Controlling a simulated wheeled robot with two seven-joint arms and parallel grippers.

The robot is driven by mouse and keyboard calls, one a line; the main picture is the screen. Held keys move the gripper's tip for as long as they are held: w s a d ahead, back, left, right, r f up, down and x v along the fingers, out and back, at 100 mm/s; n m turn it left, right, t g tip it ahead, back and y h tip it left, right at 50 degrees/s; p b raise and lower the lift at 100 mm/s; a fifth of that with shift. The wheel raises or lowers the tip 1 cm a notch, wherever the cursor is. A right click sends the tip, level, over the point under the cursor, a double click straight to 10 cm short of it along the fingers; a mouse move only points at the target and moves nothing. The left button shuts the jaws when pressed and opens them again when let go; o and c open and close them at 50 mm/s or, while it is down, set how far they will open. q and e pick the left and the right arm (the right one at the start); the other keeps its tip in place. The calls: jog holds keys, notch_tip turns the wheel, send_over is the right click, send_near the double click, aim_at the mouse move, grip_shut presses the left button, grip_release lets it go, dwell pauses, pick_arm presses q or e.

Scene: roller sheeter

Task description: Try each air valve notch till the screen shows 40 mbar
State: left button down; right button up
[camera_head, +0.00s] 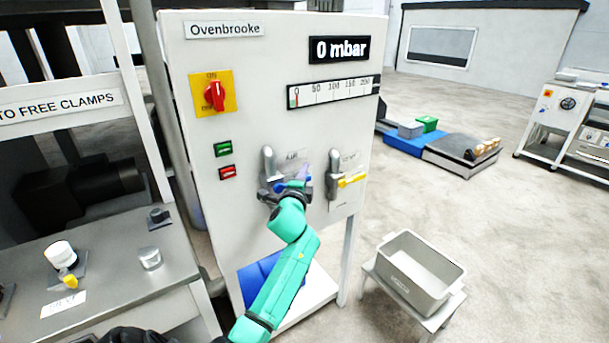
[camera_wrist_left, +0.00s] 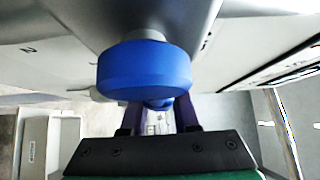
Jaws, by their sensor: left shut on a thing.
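The screen (camera_head: 339,49) on the white panel reads "0 mbar". The scale bar (camera_head: 333,91) below it has its coloured mark at the 0 end. In the left wrist view, a round blue end of the handle (camera_wrist_left: 145,69) is close to the camera. My left gripper's dark fingers (camera_wrist_left: 158,116) are shut on the blue handle. The notch marks are mostly hidden; a "2" shows.
A second valve with a yellow handle (camera_head: 352,180) is just right of the air valve. A red rotary switch (camera_head: 214,95) and green and red buttons (camera_head: 223,149) are at left. A grey bin (camera_head: 419,270) stands on a stool at lower right.

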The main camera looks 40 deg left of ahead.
pick_arm(q)
jog(key=shift+f, duration=0.1)
jog(key=f+m+g+p, duration=0.1)
jog(key=f+g+p, duration=0.1)
jog(key=p, duration=0.4)
jog(key=s+f+m+g+h+p, duration=0.1)
jog(key=f+m+g+p, duration=0.1)
jog(key=p, duration=0.4)
jog(key=shift+s+a+f+m, duration=0.15)
jog(key=shift+f+m, duration=0.15)
jog(key=shift+f, duration=0.2)
jog(key=c, duration=0.7)
grip_release()
jog(key=shift+o, duration=0.2)
jog(key=shift+r, duration=0.1)
